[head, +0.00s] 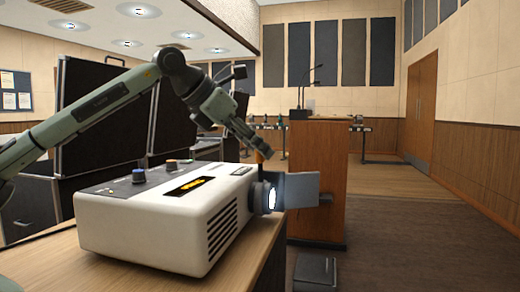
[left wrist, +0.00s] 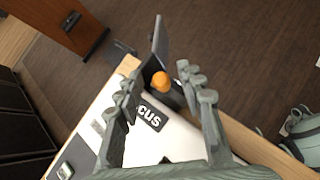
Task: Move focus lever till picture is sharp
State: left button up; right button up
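A white projector (head: 165,228) sits on a wooden table, its lit lens (head: 269,197) facing right. The focus lever's orange knob (left wrist: 162,82) stands beside the lens, near the "FOCUS" label (left wrist: 147,115) in the left wrist view. My left gripper (head: 262,149) reaches over the lens end from above. In the left wrist view its fingers are spread on both sides of the knob, with gaps visible, so it is open and holds nothing. The lever's lower part is mostly hidden in the head view. The projected picture is not in view. My right gripper is not in view.
A grey flap (head: 302,188) stands out just past the lens. Two round knobs (head: 139,176) rise from the projector's top panel. The table's edge (head: 262,262) is close to the lens end. A wooden lectern (head: 318,165) with microphones stands beyond, and black cases stand behind at left.

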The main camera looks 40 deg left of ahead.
pick_arm(q)
jog(key=v, duration=1)
jog(key=shift+r, duration=0.15)
jog(key=shift+s+d, duration=0.1)
jog(key=shift+s, duration=0.05)
dwell(1.0)
